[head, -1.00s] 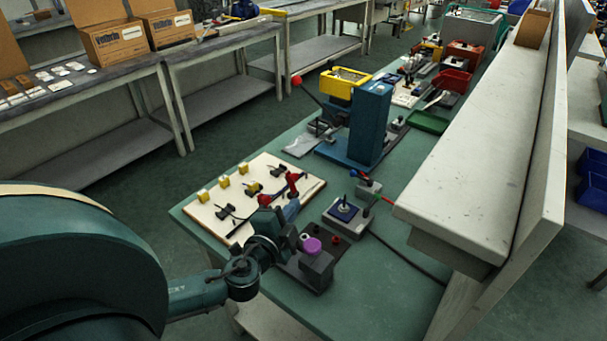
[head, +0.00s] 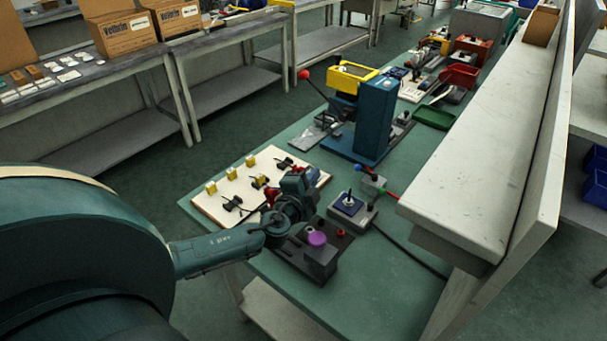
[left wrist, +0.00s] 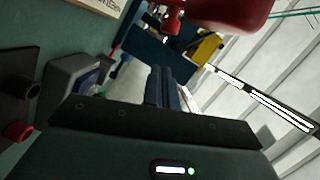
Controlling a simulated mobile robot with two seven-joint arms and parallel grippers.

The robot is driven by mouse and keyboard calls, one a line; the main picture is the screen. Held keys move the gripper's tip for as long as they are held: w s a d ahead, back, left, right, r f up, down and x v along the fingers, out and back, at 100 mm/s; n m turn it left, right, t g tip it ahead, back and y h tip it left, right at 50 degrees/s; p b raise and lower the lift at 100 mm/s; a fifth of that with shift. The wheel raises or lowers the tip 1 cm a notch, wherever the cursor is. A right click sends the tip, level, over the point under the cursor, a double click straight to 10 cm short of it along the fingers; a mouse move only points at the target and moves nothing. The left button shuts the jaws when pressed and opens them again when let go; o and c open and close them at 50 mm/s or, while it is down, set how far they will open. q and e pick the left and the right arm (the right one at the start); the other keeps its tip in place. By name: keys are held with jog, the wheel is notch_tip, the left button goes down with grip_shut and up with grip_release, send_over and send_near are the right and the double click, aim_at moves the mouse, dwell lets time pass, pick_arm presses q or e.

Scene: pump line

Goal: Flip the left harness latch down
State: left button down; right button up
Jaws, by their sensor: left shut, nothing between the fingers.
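The cream harness board (head: 207,205) lies at the near left of the green bench. It carries black clips (head: 232,203) and yellow blocks (head: 210,187). A red latch handle (head: 270,196) shows beside my left gripper (head: 298,178), which hides the board's near right part. In the left wrist view, a large red rounded handle (left wrist: 228,12) is close above the fingers (left wrist: 160,85), with another red part (left wrist: 173,20) to its left. The fingers are together and empty. I cannot tell whether they touch a handle, or which handle is the left latch.
A dark fixture with a purple knob (head: 317,238) stands just below my left wrist. A blue press (head: 374,118) stands behind. A white shelf (head: 470,150) overhangs the bench's right side.

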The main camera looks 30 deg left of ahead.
pick_arm(q)
jog(key=shift+a+f, duration=0.3)
jog(key=shift+a, duration=0.4)
jog(key=shift+a+f, duration=0.25)
jog(key=shift+a, duration=0.45)
jog(key=shift+a+f+b, duration=0.1)
jog(key=shift+a+b, duration=0.15)
jog(key=shift+b, duration=0.2)
jog(key=shift+a, duration=0.2)
jog(key=shift+r, duration=0.3)
pick_arm(e)
jog(key=shift+s+a, duration=0.1)
jog(key=shift+a, duration=0.15)
